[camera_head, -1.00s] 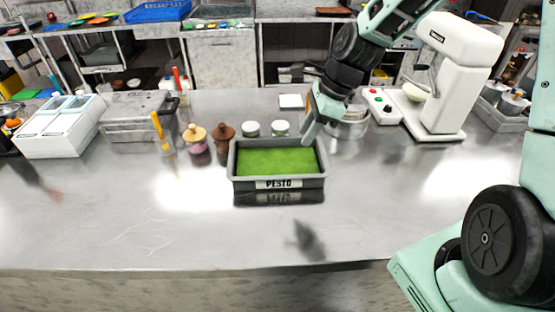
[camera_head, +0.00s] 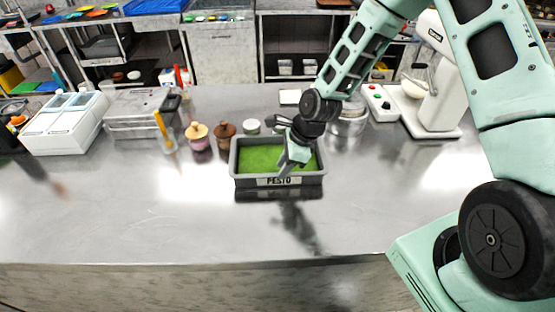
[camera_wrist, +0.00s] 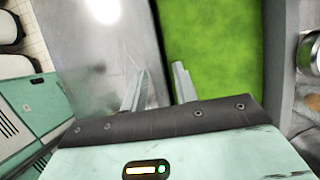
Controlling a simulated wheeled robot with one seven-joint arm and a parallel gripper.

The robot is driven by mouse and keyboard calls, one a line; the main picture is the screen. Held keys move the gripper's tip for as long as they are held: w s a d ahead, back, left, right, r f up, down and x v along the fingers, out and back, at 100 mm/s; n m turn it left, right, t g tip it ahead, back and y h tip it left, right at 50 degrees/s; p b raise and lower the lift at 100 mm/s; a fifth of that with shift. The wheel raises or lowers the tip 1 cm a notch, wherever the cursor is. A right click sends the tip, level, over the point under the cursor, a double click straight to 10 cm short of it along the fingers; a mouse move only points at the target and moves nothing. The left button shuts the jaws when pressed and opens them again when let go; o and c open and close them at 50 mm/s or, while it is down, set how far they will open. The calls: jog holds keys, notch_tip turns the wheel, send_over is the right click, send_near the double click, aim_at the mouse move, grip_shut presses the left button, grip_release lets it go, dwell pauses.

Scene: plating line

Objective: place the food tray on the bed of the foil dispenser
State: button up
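The food tray (camera_head: 246,182) is a grey rectangular tub of green filling with a PESTO label on its near wall. It stands on the steel counter. In the wrist view its grey wall (camera_wrist: 276,50) frames the green pesto (camera_wrist: 212,45). My gripper (camera_head: 283,172) is over the tray's near side. In the wrist view its two fingers (camera_wrist: 160,82) are apart, one on the pesto side and one on the counter side of the near wall. Whether they touch the wall cannot be told. I cannot tell which counter machine is the foil dispenser.
Shakers (camera_head: 197,136), jars and a steel box (camera_head: 138,112) stand left of the tray. A white two-lid unit (camera_head: 62,128) is farther left. A white mixer-like machine (camera_head: 440,75) and a button box (camera_head: 379,103) stand at right. The front counter is clear.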

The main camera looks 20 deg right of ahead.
jog(key=shift+x, duration=1)
grip_shut()
dwell(0.7)
